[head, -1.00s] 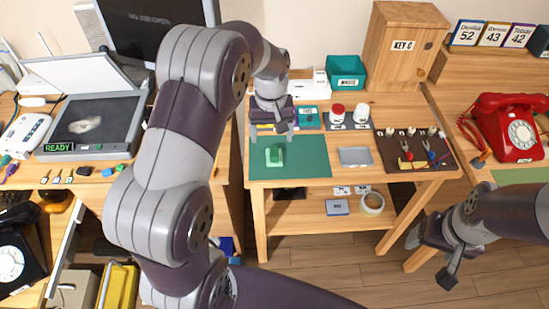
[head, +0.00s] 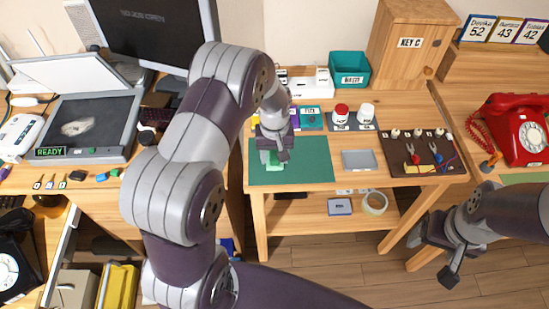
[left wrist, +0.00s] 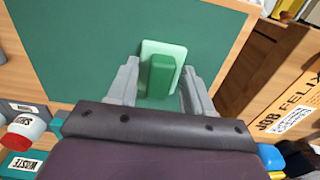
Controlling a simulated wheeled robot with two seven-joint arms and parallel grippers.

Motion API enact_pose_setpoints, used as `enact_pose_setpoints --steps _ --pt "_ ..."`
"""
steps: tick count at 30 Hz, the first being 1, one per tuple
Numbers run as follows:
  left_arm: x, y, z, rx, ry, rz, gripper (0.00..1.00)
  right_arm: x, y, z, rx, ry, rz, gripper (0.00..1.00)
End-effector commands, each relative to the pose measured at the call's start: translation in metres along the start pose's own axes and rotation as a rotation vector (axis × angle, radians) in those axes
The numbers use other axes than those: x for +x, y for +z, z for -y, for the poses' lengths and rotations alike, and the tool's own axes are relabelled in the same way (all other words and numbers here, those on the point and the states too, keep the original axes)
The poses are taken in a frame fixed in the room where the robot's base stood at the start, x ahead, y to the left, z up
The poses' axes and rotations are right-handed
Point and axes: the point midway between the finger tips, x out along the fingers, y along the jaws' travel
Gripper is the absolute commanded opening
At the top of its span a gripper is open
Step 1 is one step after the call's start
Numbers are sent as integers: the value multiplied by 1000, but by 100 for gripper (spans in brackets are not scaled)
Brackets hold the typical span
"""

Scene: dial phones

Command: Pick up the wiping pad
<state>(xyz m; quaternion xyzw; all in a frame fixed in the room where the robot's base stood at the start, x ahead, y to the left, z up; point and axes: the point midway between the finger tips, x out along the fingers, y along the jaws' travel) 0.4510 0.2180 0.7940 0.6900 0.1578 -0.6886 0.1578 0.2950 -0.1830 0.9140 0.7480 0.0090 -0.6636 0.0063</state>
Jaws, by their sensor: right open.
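The wiping pad, a light green block with a darker green grip, lies on the dark green mat (head: 310,160). In the left wrist view the pad (left wrist: 165,52) sits between and just beyond the two fingertips. In the head view only a bit of the pad (head: 270,177) shows, as my left gripper (head: 273,157) covers most of it. My left gripper (left wrist: 160,88) is open and points down at the pad, with a finger on either side of its grip; contact cannot be told. My right gripper (head: 432,257) is open and empty, in front of the table at the right.
A grey tray (head: 358,160) and a dark tool mat (head: 420,153) lie right of the green mat. Red-lidded and white-lidded jars (head: 341,116) and a teal waste bin (head: 349,69) stand behind. The right half of the green mat is clear.

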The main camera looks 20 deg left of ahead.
Motion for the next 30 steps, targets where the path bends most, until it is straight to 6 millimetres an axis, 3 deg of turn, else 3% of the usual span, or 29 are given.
enact_pose_setpoints --steps 2,3,11,18,30 --pt "1 0 0 0 0 1 20 0 0 0 0 0 0 76" --pt "0 0 0 0 0 1 15 0 0 0 0 0 0 76" --pt "-4 0 0 0 0 0 15 0 0 0 0 0 0 76" --pt "-44 -1 -1 0 2 -4 15 -2 0 0 0 0 0 76" --pt "-91 19 -84 3 1 -1 15 -1 0 0 0 0 0 76"
